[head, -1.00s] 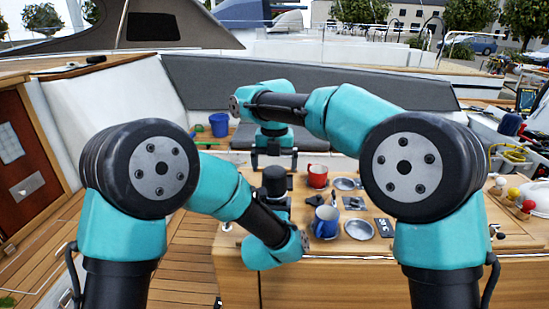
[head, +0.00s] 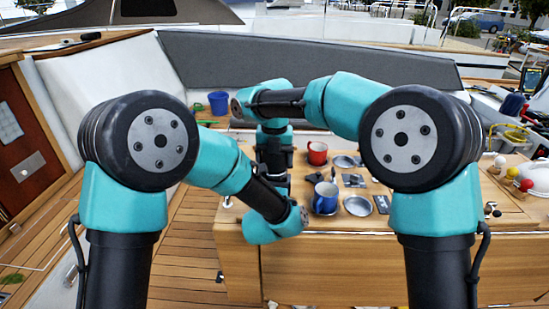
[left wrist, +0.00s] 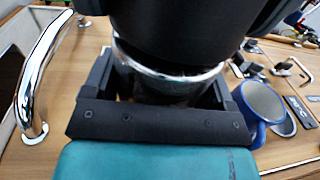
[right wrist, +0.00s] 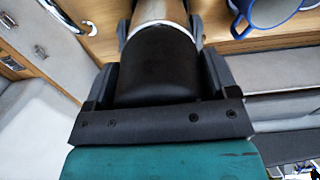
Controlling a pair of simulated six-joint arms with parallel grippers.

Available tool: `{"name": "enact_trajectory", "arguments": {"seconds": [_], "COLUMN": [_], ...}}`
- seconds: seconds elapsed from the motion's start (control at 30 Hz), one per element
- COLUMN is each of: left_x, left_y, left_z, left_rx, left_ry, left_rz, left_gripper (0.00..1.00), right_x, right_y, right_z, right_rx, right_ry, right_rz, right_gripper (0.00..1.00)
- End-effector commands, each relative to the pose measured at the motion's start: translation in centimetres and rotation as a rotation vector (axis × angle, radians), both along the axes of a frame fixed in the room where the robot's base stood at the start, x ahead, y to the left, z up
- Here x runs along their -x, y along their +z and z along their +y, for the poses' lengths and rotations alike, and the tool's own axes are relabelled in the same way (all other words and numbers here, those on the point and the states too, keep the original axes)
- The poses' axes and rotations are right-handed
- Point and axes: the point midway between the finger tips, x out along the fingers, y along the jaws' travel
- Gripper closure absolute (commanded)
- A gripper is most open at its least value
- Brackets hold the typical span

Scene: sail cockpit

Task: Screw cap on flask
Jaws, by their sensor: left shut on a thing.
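The flask shows a shiny metal rim in the left wrist view (left wrist: 165,75) and a steel body in the right wrist view (right wrist: 158,11). My left gripper (left wrist: 163,90) is shut on the flask, with fingers on both sides. The black cap (right wrist: 158,78) sits at the flask's top end, in line with it; I cannot tell how tightly it is seated. My right gripper (right wrist: 158,42) points down from above, its fingers on both sides of the cap; whether they press on it is unclear. In the head view my grippers largely hide the flask.
A blue mug (head: 325,198), a red mug (head: 317,153) and metal dishes (head: 357,205) stand on the wooden table (head: 400,245) right of the flask. A chrome rail (left wrist: 38,80) is left of it. A blue bucket (head: 218,103) stands farther back.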

Motion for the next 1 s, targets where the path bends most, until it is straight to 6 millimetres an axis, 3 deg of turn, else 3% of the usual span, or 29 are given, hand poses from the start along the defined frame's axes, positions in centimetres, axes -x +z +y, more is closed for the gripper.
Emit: {"name": "enact_trajectory", "arguments": {"seconds": [0.3, 0.57, 1.0], "left_x": [-0.01, -0.01, -0.01], "left_y": [0.04, 0.04, 0.05], "left_z": [0.00, 0.00, 0.00], "left_rx": [0.000, 0.000, 0.000], "left_ry": [0.000, 0.000, 0.000], "left_rz": [-0.001, -0.001, -0.001], "left_gripper": [0.88, 0.88, 0.88], "right_x": [0.00, 0.00, 0.00], "right_y": [0.02, 0.02, -0.02], "right_z": [0.00, 0.01, 0.03], "right_rx": [0.000, 0.000, -0.001], "right_ry": [0.000, -0.089, -0.653], "right_rz": [0.000, 0.000, 0.000], "right_gripper": [0.51, 0.51, 0.51]}}
